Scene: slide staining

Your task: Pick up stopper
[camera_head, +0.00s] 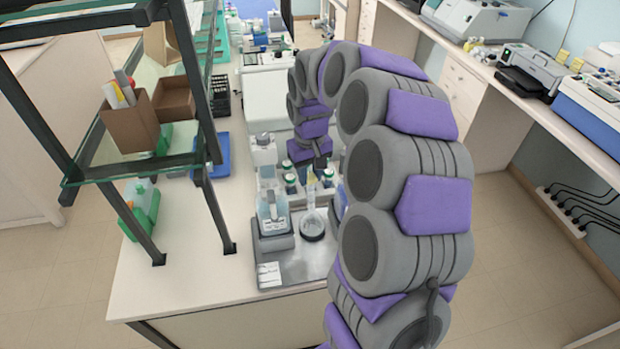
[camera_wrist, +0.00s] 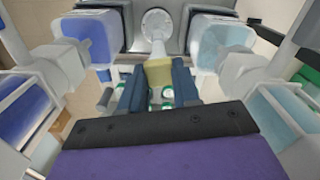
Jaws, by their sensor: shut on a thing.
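The stopper (camera_wrist: 158,73) is a pale yellow piece between the two dark blue fingers of my gripper (camera_wrist: 158,84) in the wrist view. The fingers are shut on it. A clear flask (camera_wrist: 157,22) with a round base lies right beyond the stopper, its neck in line with it. In the head view my gripper (camera_head: 318,164) is low over the bench, just above the flask (camera_head: 312,224), which stands upright on a grey tray. The stopper (camera_head: 311,179) shows small at the top of the flask's neck. I cannot tell whether it is still seated there.
A bottle of bluish liquid (camera_head: 272,212) stands left of the flask on the grey tray (camera_head: 305,268). Several small green-marked bottles stand close behind. A shelf frame (camera_head: 190,95) rises on the left. The bench front left (camera_head: 190,270) is clear.

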